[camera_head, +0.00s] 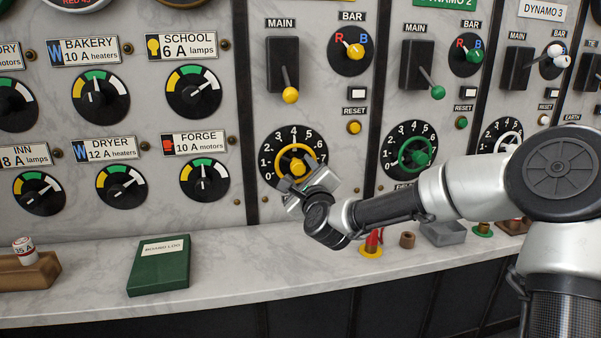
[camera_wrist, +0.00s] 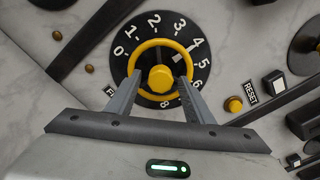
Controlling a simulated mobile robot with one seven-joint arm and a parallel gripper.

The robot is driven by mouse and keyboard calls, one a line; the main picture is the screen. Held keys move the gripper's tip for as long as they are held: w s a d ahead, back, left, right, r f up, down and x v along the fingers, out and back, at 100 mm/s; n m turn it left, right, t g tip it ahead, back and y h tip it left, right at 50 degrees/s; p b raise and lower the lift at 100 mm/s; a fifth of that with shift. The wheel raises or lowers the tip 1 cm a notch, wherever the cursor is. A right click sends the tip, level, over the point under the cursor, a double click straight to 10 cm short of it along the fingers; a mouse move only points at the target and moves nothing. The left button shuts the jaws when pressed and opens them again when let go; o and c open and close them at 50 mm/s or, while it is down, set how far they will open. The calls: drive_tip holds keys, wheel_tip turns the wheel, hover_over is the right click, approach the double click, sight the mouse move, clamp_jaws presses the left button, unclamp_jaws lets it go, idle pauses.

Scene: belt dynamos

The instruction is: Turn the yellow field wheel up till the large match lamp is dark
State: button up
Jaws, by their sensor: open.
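The yellow field wheel (camera_head: 297,153) sits on a black dial numbered from 0 upward, on the panel with the yellow handles. In the wrist view the wheel (camera_wrist: 161,79) shows its yellow ring and hub, with a white mark pointing near 4. My gripper (camera_head: 298,183) is at the wheel's lower part in the head view. In the wrist view my gripper (camera_wrist: 160,80) is open, its two fingers on either side of the hub, overlapping the ring. I cannot tell whether they touch it. No large match lamp can be made out in either view.
A yellow reset button (camera_head: 354,127) and a yellow-knobbed main lever (camera_head: 290,95) are near the wheel. On the marble ledge are a green book (camera_head: 160,266) and a grey tray (camera_head: 443,233).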

drive_tip(key=p+v, duration=0.3)
drive_tip(key=v, duration=1.4)
drive_tip(key=shift+s, duration=0.2)
drive_tip(key=shift+d+r, duration=0.1)
idle(1.8)
